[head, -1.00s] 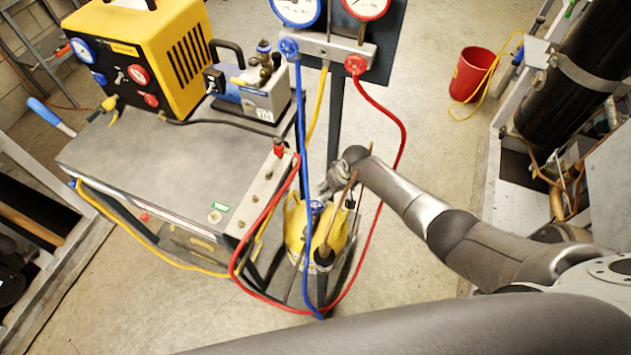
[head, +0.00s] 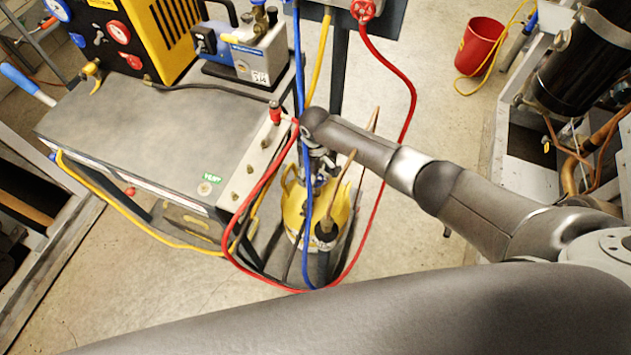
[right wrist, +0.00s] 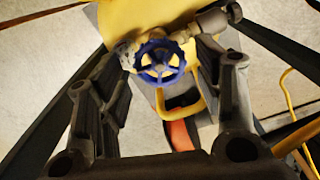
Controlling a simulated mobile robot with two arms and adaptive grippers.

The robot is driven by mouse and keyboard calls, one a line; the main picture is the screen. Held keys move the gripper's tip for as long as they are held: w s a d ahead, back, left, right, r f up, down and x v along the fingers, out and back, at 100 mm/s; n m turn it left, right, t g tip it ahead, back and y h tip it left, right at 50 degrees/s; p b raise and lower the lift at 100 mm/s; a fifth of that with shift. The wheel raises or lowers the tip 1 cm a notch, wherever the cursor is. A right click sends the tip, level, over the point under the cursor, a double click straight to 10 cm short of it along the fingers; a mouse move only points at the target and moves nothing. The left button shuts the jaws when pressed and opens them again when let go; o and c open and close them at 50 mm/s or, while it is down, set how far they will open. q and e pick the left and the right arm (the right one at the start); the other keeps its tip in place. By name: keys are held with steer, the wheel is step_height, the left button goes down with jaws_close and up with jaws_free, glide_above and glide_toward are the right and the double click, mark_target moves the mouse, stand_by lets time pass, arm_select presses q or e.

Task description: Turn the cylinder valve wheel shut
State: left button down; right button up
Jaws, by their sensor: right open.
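The cylinder valve wheel (right wrist: 160,62) is blue and spoked, on a brass-coloured valve atop the yellow cylinder (head: 293,212). In the right wrist view it lies ahead, between the two fingertips of my right gripper (right wrist: 168,52). The fingers are spread, one on each side of the wheel; I cannot tell whether they touch it. In the head view my right gripper (head: 322,166) points down over the cylinder top, and the wheel is mostly hidden behind hoses and gripper. My left gripper is out of view.
A blue hose (head: 308,190) and a red hose (head: 408,125) hang around the cylinder, close to my right arm. A grey cart (head: 150,140) stands to the left. A red bucket (head: 481,46) stands on the floor at the back right.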

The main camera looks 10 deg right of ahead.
steer(key=n+b, duration=0.2)
steer(key=f+n+b, duration=0.1)
steer(key=n, duration=0.1)
steer(key=n+b, duration=0.2)
steer(key=shift+d+f+n+b, duration=0.1)
steer(key=shift+f+n+b, duration=0.2)
steer(key=shift+f+n, duration=0.1)
steer(key=shift+r+n+p, duration=0.35)
steer(key=shift+r+n, duration=0.05)
steer(key=shift+n, duration=0.3)
steer(key=n, duration=0.3)
steer(key=shift+n, duration=0.4)
steer(key=n, duration=0.3)
steer(key=shift+n, duration=0.4)
steer(key=n+b, duration=0.1)
steer(key=n, duration=0.4)
steer(key=shift+c, duration=0.3)
steer(key=c, duration=0.7)
